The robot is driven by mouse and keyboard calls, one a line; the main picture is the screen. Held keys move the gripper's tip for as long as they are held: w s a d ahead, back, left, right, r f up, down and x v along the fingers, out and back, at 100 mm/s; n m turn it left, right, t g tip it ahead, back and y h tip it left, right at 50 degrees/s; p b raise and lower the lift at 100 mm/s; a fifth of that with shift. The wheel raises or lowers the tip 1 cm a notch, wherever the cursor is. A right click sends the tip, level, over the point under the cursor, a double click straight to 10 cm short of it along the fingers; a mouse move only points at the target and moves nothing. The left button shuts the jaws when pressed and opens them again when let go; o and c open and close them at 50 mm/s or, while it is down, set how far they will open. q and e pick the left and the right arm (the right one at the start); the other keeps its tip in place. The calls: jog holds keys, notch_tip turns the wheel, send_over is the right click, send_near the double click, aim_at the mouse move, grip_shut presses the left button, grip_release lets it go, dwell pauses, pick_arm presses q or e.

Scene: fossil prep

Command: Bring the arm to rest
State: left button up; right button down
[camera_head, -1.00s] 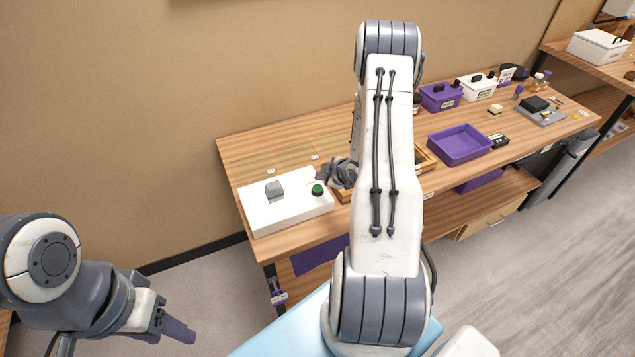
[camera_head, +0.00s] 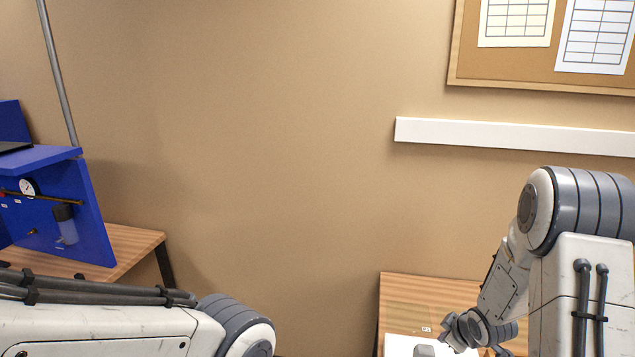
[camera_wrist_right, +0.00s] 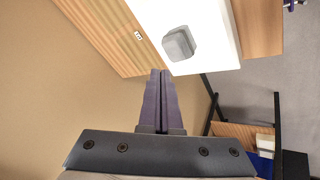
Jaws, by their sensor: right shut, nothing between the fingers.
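My right arm reaches down from the right edge of the head view to the wooden bench (camera_head: 428,290). Its right gripper (camera_head: 453,335) is partly cut off near the bottom edge of that view. In the right wrist view the purple fingers of this gripper (camera_wrist_right: 158,76) lie together, shut and empty. Their tips point toward a white box (camera_wrist_right: 214,22) with a grey block (camera_wrist_right: 180,43) on it, apart from the block in the picture. My left arm crosses the lower left of the head view; its gripper is out of view.
A blue panel (camera_head: 88,215) with a small gauge stands on another wooden bench (camera_head: 140,243) at the left. A bare tan wall (camera_head: 270,150) fills the middle. A white rail (camera_head: 510,137) and a framed board (camera_head: 600,80) hang at the right.

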jog(key=s+a+r+g, duration=0.1)
jog(key=s+a+r, duration=0.25)
jog(key=a, duration=0.35)
jog(key=s+a+r+m+g+b, duration=0.1)
jog(key=s+a+r, duration=0.25)
jog(key=a, duration=0.35)
jog(key=s+a+r+g, duration=0.1)
jog(key=s+a+r, duration=0.2)
jog(key=s+a, duration=0.3)
jog(key=s+a+r+g, duration=0.1)
jog(key=s+a+g, duration=0.1)
jog(key=s, duration=0.6)
jog(key=s+a+r+g+y+b, duration=0.1)
jog(key=s+a+r, duration=0.1)
jog(key=s+a, duration=0.3)
jog(key=s, duration=0.3)
jog(key=shift+s+a+g, duration=0.2)
jog(key=shift+s+g, duration=0.1)
jog(key=shift+g, duration=0.1)
